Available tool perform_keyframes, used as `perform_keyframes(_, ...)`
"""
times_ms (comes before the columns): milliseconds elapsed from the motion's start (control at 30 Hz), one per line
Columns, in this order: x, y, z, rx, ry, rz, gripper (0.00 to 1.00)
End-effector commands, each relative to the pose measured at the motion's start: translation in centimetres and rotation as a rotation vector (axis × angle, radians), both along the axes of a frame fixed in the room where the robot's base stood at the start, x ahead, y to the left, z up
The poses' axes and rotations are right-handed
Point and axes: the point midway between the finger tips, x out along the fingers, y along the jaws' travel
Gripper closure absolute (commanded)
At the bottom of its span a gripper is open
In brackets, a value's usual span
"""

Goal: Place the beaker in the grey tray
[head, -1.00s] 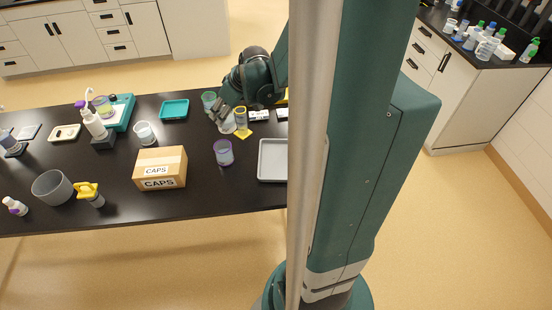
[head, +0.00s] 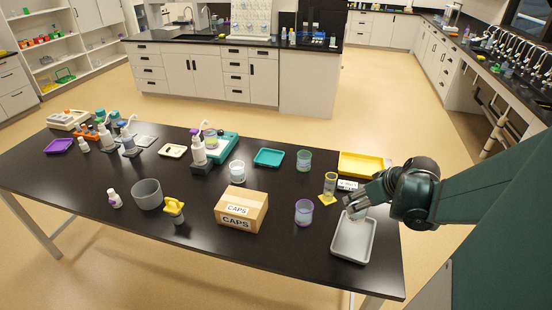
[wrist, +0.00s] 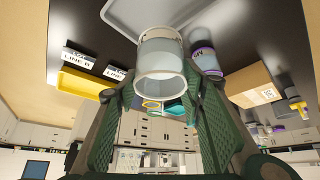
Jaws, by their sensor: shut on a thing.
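My gripper (head: 353,205) is shut on a clear beaker (wrist: 160,60), with a finger on each side of it in the wrist view. In the head view the held beaker (head: 357,213) is small and partly hidden by the fingers. The grey tray (head: 352,253) lies at the front right of the black table and looks empty. The gripper and beaker are over its far end. The tray's edge also shows beyond the beaker in the wrist view (wrist: 122,18). I cannot tell whether the beaker touches the tray.
A purple-marked beaker (head: 304,212) stands left of the tray. Behind are a yellow-based cylinder (head: 329,185), a green-marked beaker (head: 304,160) and a yellow tray (head: 362,165). A CAPS box (head: 241,211) and another clear beaker (head: 237,171) stand further left.

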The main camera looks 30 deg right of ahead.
Motion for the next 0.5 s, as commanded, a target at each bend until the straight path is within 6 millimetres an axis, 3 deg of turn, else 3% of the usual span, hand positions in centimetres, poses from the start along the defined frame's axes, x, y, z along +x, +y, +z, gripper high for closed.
perform_keyframes(200,-1.5,-0.2,-0.2,0.0,-0.003,-0.017,0.83)
perform_keyframes(500,-1.8,-0.2,-0.2,0.0,-0.003,-0.02,0.83)
